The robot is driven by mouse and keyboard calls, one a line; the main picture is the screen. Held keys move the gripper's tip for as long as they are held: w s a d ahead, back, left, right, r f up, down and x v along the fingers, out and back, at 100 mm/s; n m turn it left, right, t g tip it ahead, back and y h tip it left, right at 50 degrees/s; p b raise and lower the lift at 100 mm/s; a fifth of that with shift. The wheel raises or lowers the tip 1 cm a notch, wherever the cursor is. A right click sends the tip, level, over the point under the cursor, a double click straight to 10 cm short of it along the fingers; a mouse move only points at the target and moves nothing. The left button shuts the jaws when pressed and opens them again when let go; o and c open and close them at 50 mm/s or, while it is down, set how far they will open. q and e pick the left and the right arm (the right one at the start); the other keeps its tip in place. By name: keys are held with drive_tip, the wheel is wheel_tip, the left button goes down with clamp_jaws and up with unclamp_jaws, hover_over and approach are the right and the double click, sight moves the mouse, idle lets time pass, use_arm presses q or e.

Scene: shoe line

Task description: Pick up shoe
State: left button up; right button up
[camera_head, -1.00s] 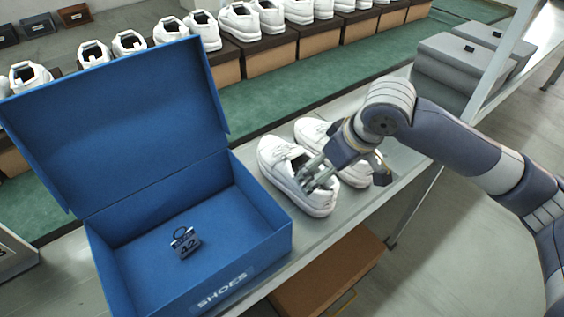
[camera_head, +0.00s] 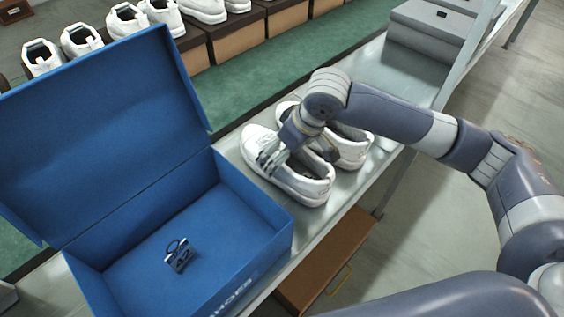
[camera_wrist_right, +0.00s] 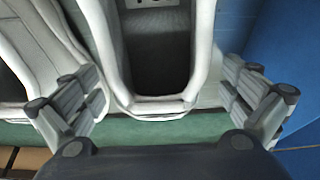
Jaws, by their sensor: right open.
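Two white shoes stand side by side on the grey bench, right of the open blue shoe box (camera_head: 250,262). My right gripper (camera_head: 297,152) is above the nearer shoe (camera_head: 300,187), with its fingers spread apart. In the right wrist view my gripper (camera_wrist_right: 162,85) is open, with one finger on each side of that shoe's (camera_wrist_right: 205,40) dark opening. I cannot tell whether the fingers touch it. The farther shoe (camera_head: 352,150) is partly hidden behind my arm; it also shows at the left of the wrist view (camera_wrist_right: 30,50). My left gripper is not in view.
White shoes on brown boxes (camera_head: 228,35) line the back beyond a green strip. Grey boxes (camera_head: 440,30) stand farther along the bench. A brown box (camera_head: 325,262) is below.

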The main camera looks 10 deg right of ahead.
drive_tip(key=x, duration=0.2)
drive_tip(key=shift+d+f, duration=0.15)
drive_tip(key=shift+f, duration=0.3)
drive_tip(key=shift+w+f, duration=0.25)
drive_tip(key=shift+f, duration=0.2)
drive_tip(key=c, duration=1.3)
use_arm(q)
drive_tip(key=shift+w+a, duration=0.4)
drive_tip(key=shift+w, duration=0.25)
use_arm(e)
drive_tip(key=shift+r, duration=0.1)
